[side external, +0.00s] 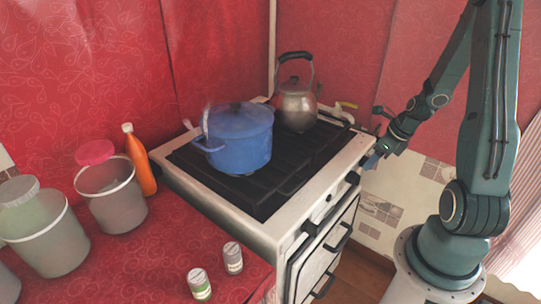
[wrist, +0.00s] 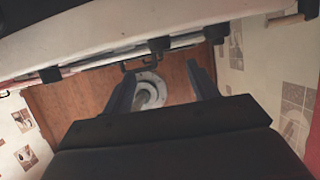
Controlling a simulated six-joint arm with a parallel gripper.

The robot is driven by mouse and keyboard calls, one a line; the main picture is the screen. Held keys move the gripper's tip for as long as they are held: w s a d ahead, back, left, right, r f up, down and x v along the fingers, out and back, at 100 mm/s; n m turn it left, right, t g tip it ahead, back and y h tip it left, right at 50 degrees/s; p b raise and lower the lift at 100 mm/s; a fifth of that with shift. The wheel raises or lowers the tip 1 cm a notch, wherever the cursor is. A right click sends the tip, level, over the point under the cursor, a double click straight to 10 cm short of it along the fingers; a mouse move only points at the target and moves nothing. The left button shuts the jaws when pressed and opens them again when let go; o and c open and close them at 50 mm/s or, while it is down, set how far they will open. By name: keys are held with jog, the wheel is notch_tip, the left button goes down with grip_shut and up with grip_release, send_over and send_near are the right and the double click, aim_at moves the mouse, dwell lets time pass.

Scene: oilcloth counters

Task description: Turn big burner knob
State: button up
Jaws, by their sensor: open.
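The stove (side external: 240,230) has dark knobs along its front edge. One knob (side external: 352,178) shows near the right end of the front in the side external view, and another (side external: 307,227) is nearer the camera. In the wrist view, dark knobs (wrist: 159,45) line the pale stove edge, with one at the left (wrist: 50,75) and one at the right (wrist: 215,33). I cannot tell which serves the big burner. My gripper (side external: 373,160) is beside the far right end of the stove front. In the wrist view its fingers (wrist: 162,72) are apart and empty.
A blue pot (side external: 238,142) and a metal kettle (side external: 297,108) stand on the stove top. Oven handles (side external: 338,238) stick out below the knobs. Buckets (side external: 110,194), an orange bottle (side external: 139,163) and two small jars (side external: 199,284) stand on the red counter (side external: 150,262).

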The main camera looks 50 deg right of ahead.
jog(key=w+a+r+n+h, duration=0.1)
jog(key=a+r+n, duration=1.4)
jog(key=n, duration=0.3)
jog(key=shift+w+a+r+n, duration=0.2)
jog(key=shift+w+r+n, duration=0.2)
jog(key=shift+r, duration=0.3)
jog(key=s+a+r+n+t+y, duration=0.1)
jog(key=s+a+r+n, duration=0.7)
jog(key=n, duration=0.9)
jog(key=a, duration=0.2)
jog(key=shift+s+a, duration=0.15)
jog(key=shift+a, duration=0.15)
